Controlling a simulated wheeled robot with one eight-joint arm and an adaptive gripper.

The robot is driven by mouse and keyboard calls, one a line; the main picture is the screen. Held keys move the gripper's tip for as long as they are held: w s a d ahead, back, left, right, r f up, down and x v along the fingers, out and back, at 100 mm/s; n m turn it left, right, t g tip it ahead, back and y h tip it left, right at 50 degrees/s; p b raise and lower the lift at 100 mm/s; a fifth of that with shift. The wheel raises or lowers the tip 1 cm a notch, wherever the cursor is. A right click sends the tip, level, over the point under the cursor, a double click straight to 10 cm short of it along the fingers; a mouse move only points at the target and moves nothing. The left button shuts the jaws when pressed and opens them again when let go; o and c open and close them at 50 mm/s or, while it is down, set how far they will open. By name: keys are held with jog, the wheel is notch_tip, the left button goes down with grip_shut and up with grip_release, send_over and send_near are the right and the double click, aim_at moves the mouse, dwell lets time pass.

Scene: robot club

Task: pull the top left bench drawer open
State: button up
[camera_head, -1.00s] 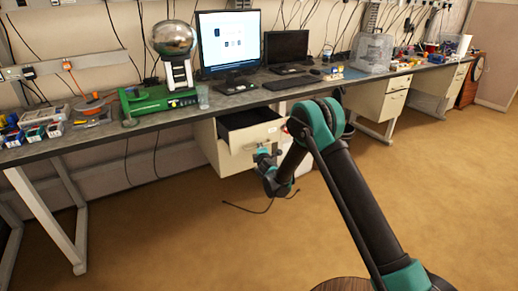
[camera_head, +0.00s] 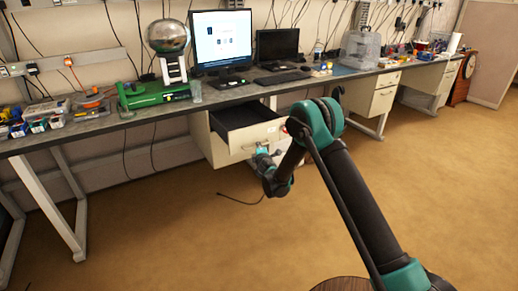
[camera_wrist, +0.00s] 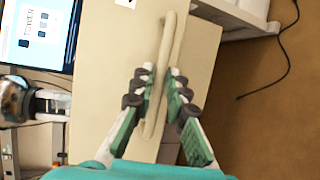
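The top left bench drawer (camera_head: 225,147) is a cream drawer under the bench, below the monitors. It stands pulled out, with its dark, empty-looking inside showing from above. My gripper (camera_head: 262,151) is at the drawer's front in the head view. In the wrist view, the pale bar handle (camera_wrist: 169,38) runs between the two fingers of my gripper (camera_wrist: 161,82). The fingers are closed in on both sides of the handle and appear to touch it. The drawer front (camera_wrist: 105,60) fills the middle of that view.
The bench (camera_head: 150,117) carries a green device with a metal sphere (camera_head: 167,36), a lit monitor (camera_head: 222,42) and a dark monitor (camera_head: 285,46). A black cable (camera_head: 240,199) lies on the floor below the drawer.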

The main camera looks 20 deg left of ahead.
jog(key=shift+o, duration=1.3)
jog(key=v, duration=1.2)
